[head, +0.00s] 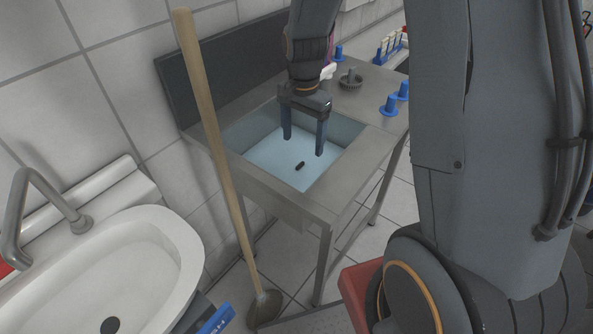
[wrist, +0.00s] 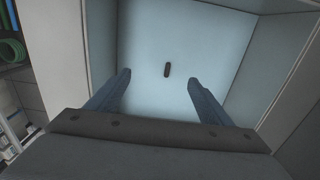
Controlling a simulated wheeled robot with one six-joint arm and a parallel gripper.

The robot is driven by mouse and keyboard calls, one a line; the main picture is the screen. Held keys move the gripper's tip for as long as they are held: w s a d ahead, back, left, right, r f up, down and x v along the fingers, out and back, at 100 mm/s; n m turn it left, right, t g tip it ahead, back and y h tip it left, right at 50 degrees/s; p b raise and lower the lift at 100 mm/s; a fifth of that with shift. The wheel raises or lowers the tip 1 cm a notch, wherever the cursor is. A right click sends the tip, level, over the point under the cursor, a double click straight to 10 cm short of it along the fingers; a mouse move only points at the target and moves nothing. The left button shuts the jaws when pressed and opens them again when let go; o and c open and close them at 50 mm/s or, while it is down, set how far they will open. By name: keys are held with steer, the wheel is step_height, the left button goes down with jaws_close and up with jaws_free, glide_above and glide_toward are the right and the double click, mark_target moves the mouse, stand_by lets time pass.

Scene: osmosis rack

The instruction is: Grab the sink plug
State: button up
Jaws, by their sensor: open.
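A small dark oblong piece, which looks like the sink plug (head: 300,165), lies at the bottom of the pale blue basin of the metal sink (head: 262,187). In the wrist view the plug (wrist: 167,70) shows small and upright in the picture, between and beyond the fingertips. My gripper (head: 303,146) points down into the basin above the plug, with its two fingers apart and nothing between them. The open fingers also show in the wrist view (wrist: 158,77). A gap seems to remain between the fingertips and the plug.
The basin walls (wrist: 262,60) surround my fingers. A long wooden-handled tool (head: 215,130) leans in front of the sink. Blue pegs (head: 390,104) and a round grey piece (head: 350,80) stand on the metal top. A white washbasin (head: 150,245) is at the left.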

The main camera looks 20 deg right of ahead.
steer(key=b, duration=0.6)
glide_above(300, 164)
step_height(300, 164, down, 6)
steer(key=shift+f, duration=0.2)
steer(key=shift+f+p, duration=0.55)
steer(key=shift+f, duration=3.35)
steer(key=c, duration=1.2)
